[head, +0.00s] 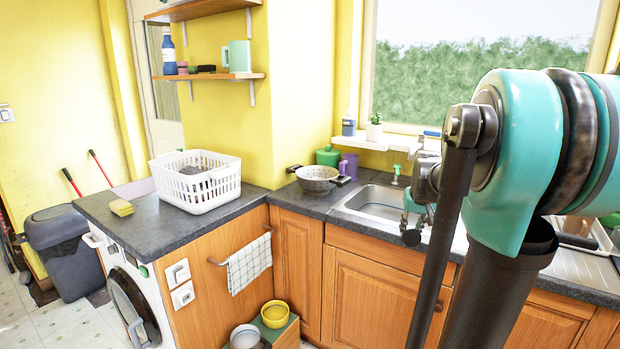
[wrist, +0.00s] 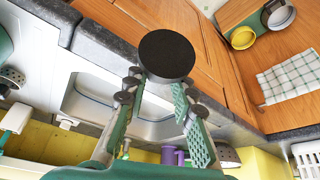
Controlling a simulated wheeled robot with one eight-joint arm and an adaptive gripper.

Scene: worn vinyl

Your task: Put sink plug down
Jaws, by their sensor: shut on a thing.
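The sink plug (wrist: 167,55) is a round black disc in the wrist view. My gripper (wrist: 158,88) is shut on it, with green-padded fingers on either side. The plug is held up above the counter's front edge, beside the sink (wrist: 82,104), as the wrist view shows it. In the head view my gripper (head: 412,217) is at the sink (head: 372,205), partly hidden behind my arm.
A colander (head: 318,179) stands on the counter left of the sink. A white basket (head: 197,186) and yellow sponge (head: 121,208) are on the left counter. Dark counter between basket and colander is free. A checked towel (head: 249,264) hangs below it.

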